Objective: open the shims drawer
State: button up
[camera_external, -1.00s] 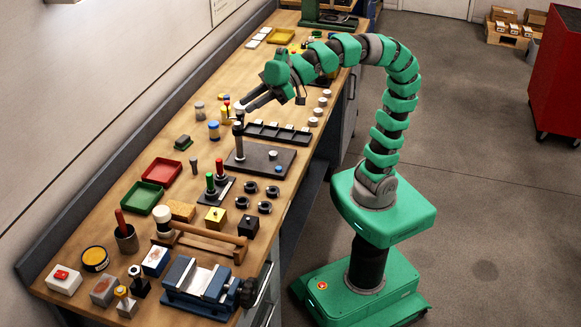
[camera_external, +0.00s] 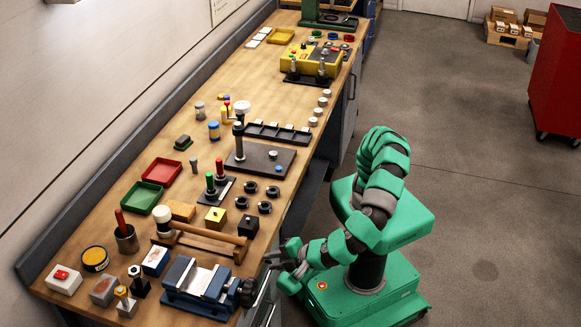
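The drawers are in the front side of the workbench, below the vise end. A grey drawer front (camera_external: 262,300) with a pale bar handle shows at the bottom of the picture. No label can be read, so I cannot tell which drawer is the shims drawer. My gripper (camera_external: 270,259) is low at the bench's front edge, just right of the hammer and above the visible drawer handle. Its two dark fingers look apart, with nothing seen between them. I cannot tell whether they touch a handle. The drawers seem closed, though the bench top and arm hide part of them.
The blue vise (camera_external: 200,285) with its dark knob (camera_external: 246,292) overhangs the bench edge close to my gripper. A wooden-handled hammer (camera_external: 215,232) lies on a rack behind it. The floor right of my base is clear. A red cabinet (camera_external: 555,75) stands far right.

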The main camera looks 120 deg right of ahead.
aim_at(262, 289)
jog(key=s+a+f+n+t+h+b, duration=0.1)
jog(key=s+a+f+n+t+h, duration=0.25)
jog(key=a+f, duration=0.55)
jog(key=shift+y, duration=0.65)
jog(key=b+x, duration=0.1)
jog(key=x, duration=0.3)
jog(key=b+x, duration=0.1)
jog(key=x, duration=0.3)
jog(key=b+x, duration=0.1)
jog(key=x, duration=0.3)
jog(key=shift+d+f, duration=0.1)
jog(key=shift+d, duration=0.45)
grip_shut()
